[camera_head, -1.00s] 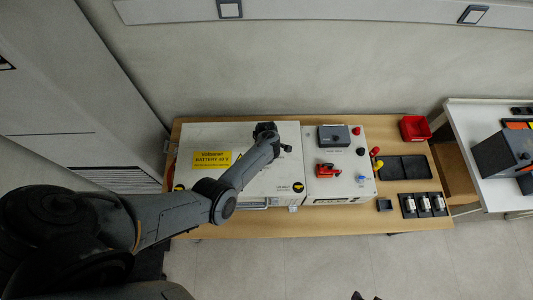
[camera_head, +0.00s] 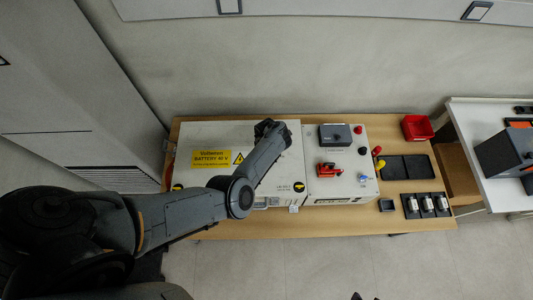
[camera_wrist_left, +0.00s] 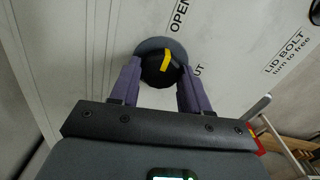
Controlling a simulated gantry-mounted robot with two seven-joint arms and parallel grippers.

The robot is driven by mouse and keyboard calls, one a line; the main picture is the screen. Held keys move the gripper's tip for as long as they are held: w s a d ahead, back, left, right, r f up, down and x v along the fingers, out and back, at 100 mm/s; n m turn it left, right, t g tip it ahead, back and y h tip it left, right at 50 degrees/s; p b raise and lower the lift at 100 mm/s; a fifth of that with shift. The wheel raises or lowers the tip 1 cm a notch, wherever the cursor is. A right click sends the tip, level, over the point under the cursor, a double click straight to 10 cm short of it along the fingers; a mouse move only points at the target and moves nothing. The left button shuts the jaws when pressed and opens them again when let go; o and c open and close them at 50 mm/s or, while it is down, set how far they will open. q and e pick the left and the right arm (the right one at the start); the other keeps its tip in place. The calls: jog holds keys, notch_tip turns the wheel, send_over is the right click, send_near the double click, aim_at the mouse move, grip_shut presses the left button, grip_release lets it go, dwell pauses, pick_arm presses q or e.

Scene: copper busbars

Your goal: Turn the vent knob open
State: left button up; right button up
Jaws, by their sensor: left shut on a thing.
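In the left wrist view the vent knob (camera_wrist_left: 156,76) is a round black knob with a yellow pointer bar, set on a grey disc on the white battery lid. The bar slants up and slightly right, roughly toward the printed word OPEN (camera_wrist_left: 180,15). A second word, ending in UT, is partly hidden right of the knob. My left gripper (camera_wrist_left: 157,84) has one purple-grey finger on each side of the knob and is shut on it. In the head view my left gripper (camera_head: 268,128) is over the lid's back edge and hides the knob. My right gripper is not in view.
The white battery case (camera_head: 205,135) stands on a wooden table (camera_head: 300,224). To its right are a panel (camera_head: 345,190) with a red handle (camera_head: 328,169), a red bin (camera_head: 416,128) and a black tray (camera_head: 402,168). LID BOLT lettering (camera_wrist_left: 287,52) is right of the knob.

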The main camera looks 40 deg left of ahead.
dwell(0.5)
pick_arm(q)
jog(key=o, duration=1.1)
jog(key=shift+c, duration=0.2)
notch_tip(320, 180, up, 11)
jog(key=p, duration=0.3)
jog(key=shift+f, duration=0.15)
